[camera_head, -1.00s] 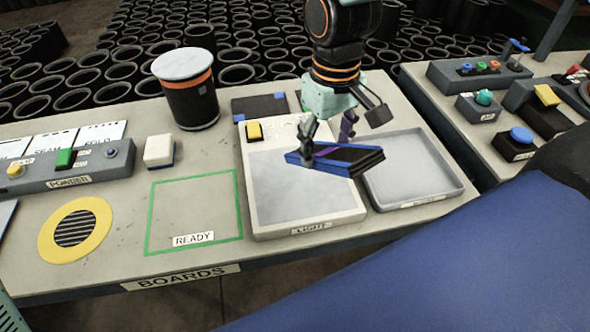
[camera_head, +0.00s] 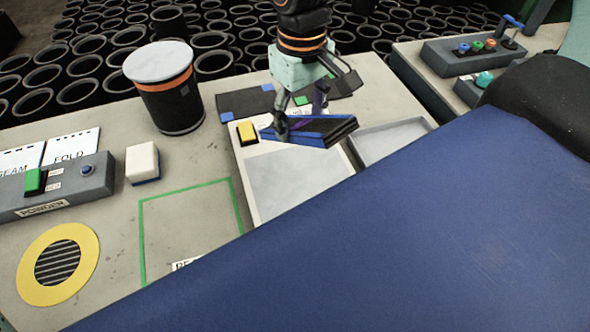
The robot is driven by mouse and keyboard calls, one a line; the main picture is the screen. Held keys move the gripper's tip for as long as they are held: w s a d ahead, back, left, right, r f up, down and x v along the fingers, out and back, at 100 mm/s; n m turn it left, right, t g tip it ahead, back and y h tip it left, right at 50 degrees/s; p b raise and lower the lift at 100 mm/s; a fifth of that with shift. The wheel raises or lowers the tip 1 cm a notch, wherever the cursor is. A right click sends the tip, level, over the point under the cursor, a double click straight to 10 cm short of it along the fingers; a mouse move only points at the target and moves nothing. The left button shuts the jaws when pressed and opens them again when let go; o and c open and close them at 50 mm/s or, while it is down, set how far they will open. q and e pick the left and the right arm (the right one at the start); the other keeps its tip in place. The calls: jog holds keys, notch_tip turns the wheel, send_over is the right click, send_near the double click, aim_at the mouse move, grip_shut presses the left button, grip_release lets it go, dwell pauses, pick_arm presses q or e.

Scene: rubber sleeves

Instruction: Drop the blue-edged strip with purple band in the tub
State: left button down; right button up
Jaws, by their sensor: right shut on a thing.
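My right gripper (camera_head: 300,115) is shut on a dark strip (camera_head: 330,127) with blue edges. A purple band shows beside a finger. The strip is held roughly flat above the far part of the white light panel (camera_head: 290,185). A shallow grey tray (camera_head: 396,140) lies right of the panel, partly hidden. A black round container (camera_head: 170,105) with an orange band and white top stands to the left, apart from the gripper. I cannot tell which of these two is the tub. My left gripper is not in view.
A dark flat piece with blue corners (camera_head: 243,103) lies behind the panel. A yellow button (camera_head: 247,132) is on the panel. A white block (camera_head: 142,163), a grey control box (camera_head: 60,187) and a yellow-ringed vent (camera_head: 85,247) are left. The green-outlined area (camera_head: 190,225) looks clear.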

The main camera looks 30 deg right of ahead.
jog(key=shift+w+d+f, duration=0.1)
jog(key=shift+w+d, duration=0.05)
jog(key=shift+w, duration=0.05)
jog(key=f, duration=0.1)
jog(key=s+f, duration=0.1)
jog(key=f+b, duration=0.1)
jog(key=f, duration=0.1)
jog(key=shift+s+d, duration=0.2)
jog(key=shift+d, duration=0.15)
jog(key=f, duration=0.2)
jog(key=f+b, duration=0.1)
jog(key=f, duration=0.2)
jog(key=shift+w+a+f, duration=0.1)
jog(key=shift+w+f, duration=0.1)
jog(key=shift+s+f, duration=0.15)
jog(key=shift+a, duration=0.1)
jog(key=shift+w+a, duration=0.15)
jog(key=shift+w, duration=0.15)
jog(key=o, duration=1)
jog(key=shift+f, duration=0.15)
jog(key=o, duration=0.4)
jog(key=shift+s+d, duration=0.2)
jog(key=shift+o, duration=0.2)
jog(key=shift+a, duration=0.1)
jog(key=shift+w, duration=0.2)
